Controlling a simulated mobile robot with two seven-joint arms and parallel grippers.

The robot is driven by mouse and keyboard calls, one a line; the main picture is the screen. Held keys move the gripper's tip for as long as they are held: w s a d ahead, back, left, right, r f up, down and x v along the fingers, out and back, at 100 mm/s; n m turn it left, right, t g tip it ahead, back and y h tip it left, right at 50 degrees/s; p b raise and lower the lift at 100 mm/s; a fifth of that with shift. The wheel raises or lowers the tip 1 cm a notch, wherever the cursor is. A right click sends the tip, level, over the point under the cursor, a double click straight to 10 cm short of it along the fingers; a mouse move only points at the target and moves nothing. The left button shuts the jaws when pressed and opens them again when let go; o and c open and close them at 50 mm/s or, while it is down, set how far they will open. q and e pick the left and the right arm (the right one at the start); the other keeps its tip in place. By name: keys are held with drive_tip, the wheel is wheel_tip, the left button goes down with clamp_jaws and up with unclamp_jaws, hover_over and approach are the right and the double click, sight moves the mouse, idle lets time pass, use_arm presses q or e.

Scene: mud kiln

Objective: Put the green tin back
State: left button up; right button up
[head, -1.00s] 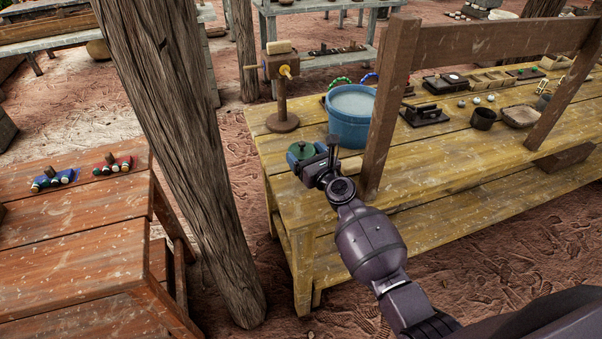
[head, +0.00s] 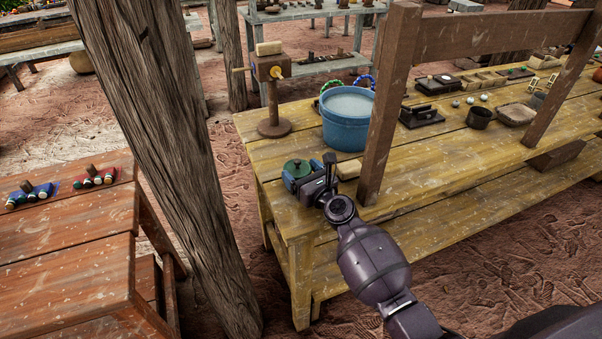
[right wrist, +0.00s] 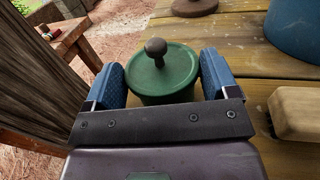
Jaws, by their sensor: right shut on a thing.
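The green tin (head: 297,167) has a round lid with a dark brown knob. It is at the near left corner of the yellow wooden table (head: 450,160). My right gripper (head: 303,177) is shut on it, with blue fingers on either side. In the right wrist view the tin (right wrist: 164,75) is upright between the fingers (right wrist: 164,82). I cannot tell whether its base touches the tabletop; the gripper hides its lower part. My left gripper is not in view.
A blue bucket (head: 348,127) and a wooden stand (head: 273,100) are behind the tin. A pale wooden block (head: 349,168) lies right of my gripper, close to a brown upright post (head: 384,120). A thick trunk (head: 165,140) stands left of the table.

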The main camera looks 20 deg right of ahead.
drive_tip(key=shift+f, duration=0.3)
drive_tip(key=o, duration=0.9)
drive_tip(key=shift+r, duration=0.3)
drive_tip(key=v, duration=1.2)
drive_tip(key=shift+p, duration=0.4)
